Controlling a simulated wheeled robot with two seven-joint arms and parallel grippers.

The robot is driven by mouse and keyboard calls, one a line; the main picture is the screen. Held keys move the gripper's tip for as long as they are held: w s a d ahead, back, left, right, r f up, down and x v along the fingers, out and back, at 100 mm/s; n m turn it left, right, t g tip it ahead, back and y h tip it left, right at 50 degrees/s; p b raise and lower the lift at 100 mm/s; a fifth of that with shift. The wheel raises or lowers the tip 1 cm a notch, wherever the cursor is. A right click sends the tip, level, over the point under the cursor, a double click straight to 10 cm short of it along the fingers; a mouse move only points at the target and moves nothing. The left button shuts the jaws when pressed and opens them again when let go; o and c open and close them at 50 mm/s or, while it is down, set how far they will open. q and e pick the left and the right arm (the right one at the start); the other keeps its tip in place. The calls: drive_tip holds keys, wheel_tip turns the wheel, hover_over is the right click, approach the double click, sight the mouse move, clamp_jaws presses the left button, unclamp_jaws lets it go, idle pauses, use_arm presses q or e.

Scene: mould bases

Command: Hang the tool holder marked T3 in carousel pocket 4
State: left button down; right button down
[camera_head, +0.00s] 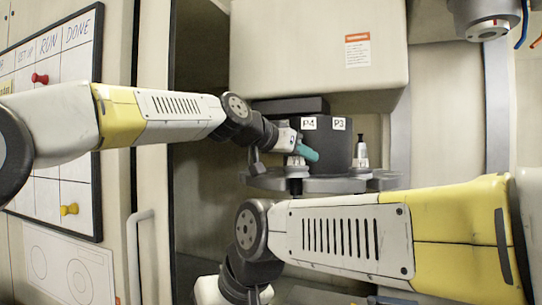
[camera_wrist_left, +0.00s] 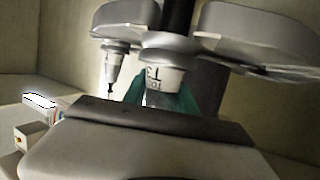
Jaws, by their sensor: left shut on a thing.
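My left gripper (camera_head: 303,152) is at the carousel (camera_head: 335,184), in front of the P4 label (camera_head: 309,123). Its teal fingers are shut on a tool holder (camera_head: 296,168), which shows below them at the carousel's rim. In the left wrist view the held tool holder (camera_wrist_left: 163,78) has a white band with a partly hidden marking that starts with "T"; I cannot read the number. It is close against the carousel plate (camera_wrist_left: 170,42); I cannot tell whether it is seated in the pocket. My right gripper is out of view; only its arm shows.
Another tool holder (camera_head: 361,152) stands in the carousel below the P3 label (camera_head: 339,124); a neighbouring holder (camera_wrist_left: 114,62) shows in the left wrist view. The machine housing (camera_head: 310,45) overhangs the carousel. A spindle (camera_head: 488,20) is at upper right. My right arm crosses the foreground.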

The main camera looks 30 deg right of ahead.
use_arm(q)
drive_tip(key=shift+w+d+r, duration=0.15)
drive_tip(key=shift+w+d, duration=0.9)
drive_tip(key=shift+d, duration=0.25)
drive_tip(key=shift+r, duration=0.1)
drive_tip(key=shift+f, duration=0.55)
idle(1.5)
drive_tip(key=c, duration=0.9)
unclamp_jaws()
drive_tip(key=shift+v, duration=3.9)
drive_tip(key=shift+f, duration=0.1)
